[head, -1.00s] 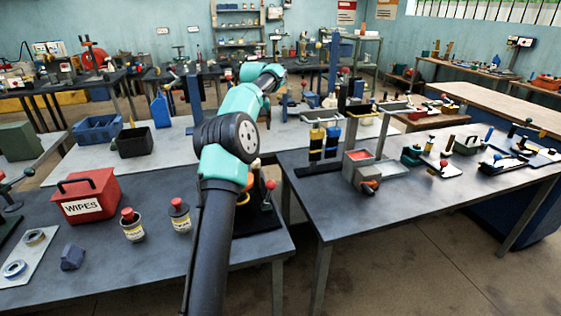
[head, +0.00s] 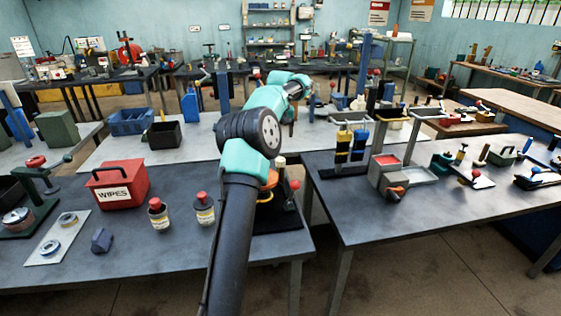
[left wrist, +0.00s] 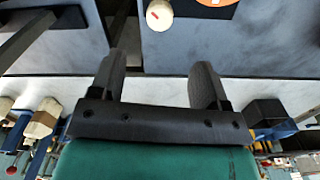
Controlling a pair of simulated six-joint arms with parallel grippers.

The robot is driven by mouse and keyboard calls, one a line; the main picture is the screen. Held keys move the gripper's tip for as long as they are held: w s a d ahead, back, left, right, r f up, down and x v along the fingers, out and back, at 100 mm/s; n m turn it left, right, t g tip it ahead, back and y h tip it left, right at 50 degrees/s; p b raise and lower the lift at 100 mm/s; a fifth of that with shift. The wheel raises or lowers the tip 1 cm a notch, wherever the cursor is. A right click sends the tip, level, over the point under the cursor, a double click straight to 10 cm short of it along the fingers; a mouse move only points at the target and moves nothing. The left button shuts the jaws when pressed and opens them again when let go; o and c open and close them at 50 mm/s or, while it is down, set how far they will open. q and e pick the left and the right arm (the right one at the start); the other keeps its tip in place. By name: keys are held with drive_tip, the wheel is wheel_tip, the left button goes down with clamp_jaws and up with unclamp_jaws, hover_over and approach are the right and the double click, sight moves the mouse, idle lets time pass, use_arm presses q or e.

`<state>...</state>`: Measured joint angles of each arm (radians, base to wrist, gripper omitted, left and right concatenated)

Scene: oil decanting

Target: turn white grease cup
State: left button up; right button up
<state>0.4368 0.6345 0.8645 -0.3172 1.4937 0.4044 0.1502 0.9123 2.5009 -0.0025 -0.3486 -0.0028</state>
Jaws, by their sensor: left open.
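A cream-white round piece with a small red mark (left wrist: 159,15), which looks like the white grease cup, is at the top of the left wrist view. An orange disc (left wrist: 215,2) on a dark base is beside it, cut off by the frame edge. In the head view a pale top (head: 279,160) shows just right of my arm, over a dark stand with a red knob (head: 294,184); my arm hides part of this stand. My left gripper (left wrist: 160,65) is open and empty, apart from the cup. In the head view its fingers are not clear. My right gripper is not in view.
A red WIPES box (head: 118,186) and two red-capped bottles (head: 158,214) (head: 204,209) stand left of my arm on the near bench (head: 140,262). A gap separates it from the right bench (head: 370,222), which carries a grey tray fixture (head: 389,170) and several tools.

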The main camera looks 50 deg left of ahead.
sight(281, 159)
use_arm(q)
wheel_tip(281, 159, down, 13)
drive_tip(key=shift+r, duration=0.2)
drive_tip(key=shift+c, duration=0.2)
drive_tip(key=c, duration=0.9)
